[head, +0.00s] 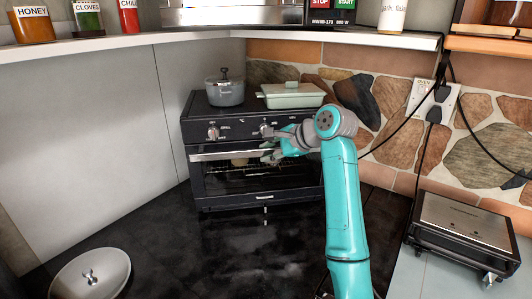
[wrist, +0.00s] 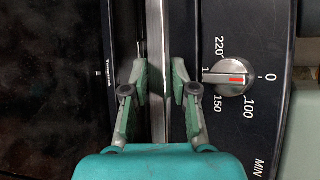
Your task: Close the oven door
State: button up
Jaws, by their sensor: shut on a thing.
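The black oven (head: 192,133) stands in the counter's back corner. Its glass door (head: 222,182) is upright and looks shut or nearly shut in the head view; a small gap cannot be ruled out. The silver door handle (head: 212,155) runs across the top of the door. My gripper (head: 268,155) is at the handle's middle-right part, just below the knobs. In the wrist view the handle (wrist: 156,25) runs between the two fingers of my gripper (wrist: 161,85), which is shut on it. My arm hides the right part of the oven front.
A grey pot (head: 225,94) and a pale green lidded dish (head: 292,96) stand on the oven. An oven knob (wrist: 236,76) is close beside the fingers. A toaster-like appliance (head: 465,222) stands right. The dark counter (head: 225,250) ahead of the oven is clear.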

jog(key=v, duration=1.1)
